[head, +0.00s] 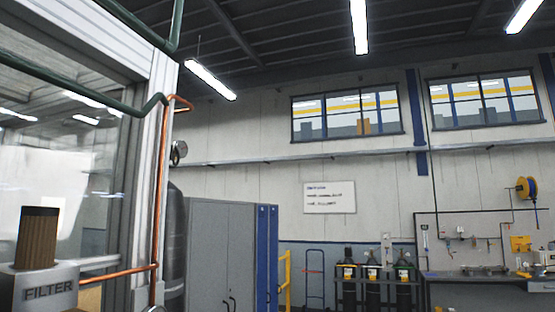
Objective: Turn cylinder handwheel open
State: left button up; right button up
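A tall dark cylinder-like body (176,240) stands partly hidden behind the white frame post at left; its top and any handwheel on it cannot be made out. A round metal gauge-like part (179,152) sits above it, near the bend of a copper pipe (161,190). Several dark gas cylinders with yellow labels, among them one at the left of the group (348,271), stand far off at the back wall. No handwheel can be told clearly. Neither of my grippers is in view.
A glazed machine enclosure (152,90) with green hoses (70,82) fills the left. A filter unit (48,288) is close at lower left. A grey cabinet (220,255), blue hand truck (314,275) and workbench (480,278) stand toward the back wall.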

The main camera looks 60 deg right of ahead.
aim_at(172, 155)
jog(key=z, duration=1.55)
